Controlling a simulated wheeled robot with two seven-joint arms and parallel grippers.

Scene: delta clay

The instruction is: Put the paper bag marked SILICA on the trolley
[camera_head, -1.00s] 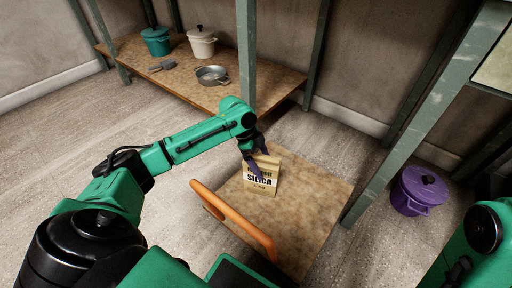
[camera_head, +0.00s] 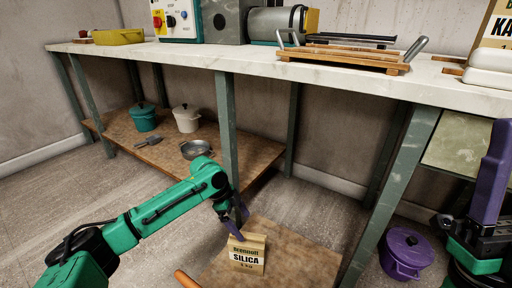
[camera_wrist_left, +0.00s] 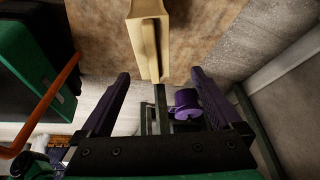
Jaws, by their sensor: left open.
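The tan paper bag marked SILICA (camera_head: 247,254) stands upright on the brown top of the trolley (camera_head: 305,250), its label facing me. My left gripper (camera_head: 243,226) is open at the bag's upper left edge. In the left wrist view the bag (camera_wrist_left: 149,38) lies ahead of the two spread purple fingers (camera_wrist_left: 160,74), lined up with the gap, and neither finger visibly touches it. The trolley's orange handle (camera_head: 186,280) shows at the bottom edge. My right gripper (camera_head: 490,180) is at the right edge with a purple finger pointing up; its opening is unclear.
A long workbench (camera_head: 190,55) crosses the back, with a wooden tray (camera_head: 345,62) and machines on it. Its lower shelf (camera_head: 150,150) holds a teal pot (camera_head: 143,118), a cream pot (camera_head: 186,120) and a metal pan (camera_head: 195,149). A purple pot (camera_head: 405,255) stands on the floor at right.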

